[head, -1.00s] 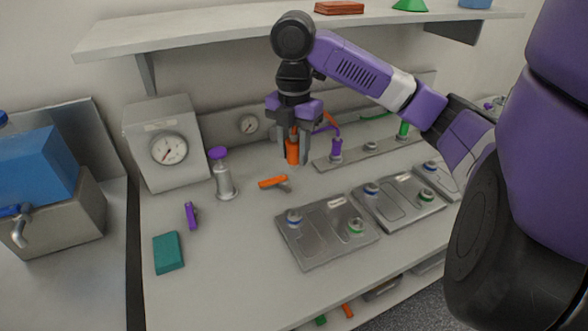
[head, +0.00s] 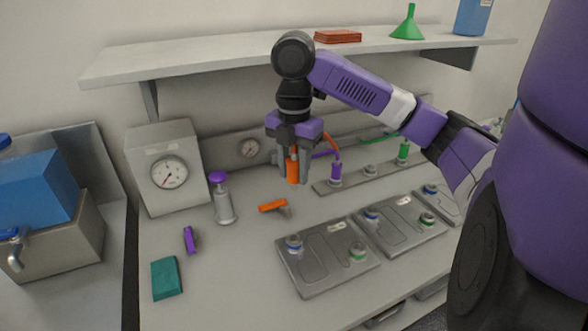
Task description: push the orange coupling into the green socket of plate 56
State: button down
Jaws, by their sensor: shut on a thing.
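My gripper (head: 293,176) points down at the back of the bench, left of the long grey rail, with its fingers on both sides of the orange coupling (head: 293,170). It is shut on the coupling, which is upright. I cannot tell whether the coupling's lower end touches the surface below. Three grey plates stand in front and to the right: the near one (head: 322,266), the middle one (head: 394,232) and a partly hidden one (head: 439,207). The plate labels are too small to read.
The grey rail (head: 352,182) carries upright purple (head: 337,172) and green (head: 403,152) couplings. An orange-handled piece (head: 273,206), a purple-topped plunger (head: 223,200) and a teal block (head: 166,278) stand left of the plates. A shelf (head: 250,55) overhangs the back.

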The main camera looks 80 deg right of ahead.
aim_at(295, 152)
jog(key=shift+r+p, duration=2.2)
jog(key=shift+r, duration=0.25)
jog(key=shift+s+f, duration=0.1)
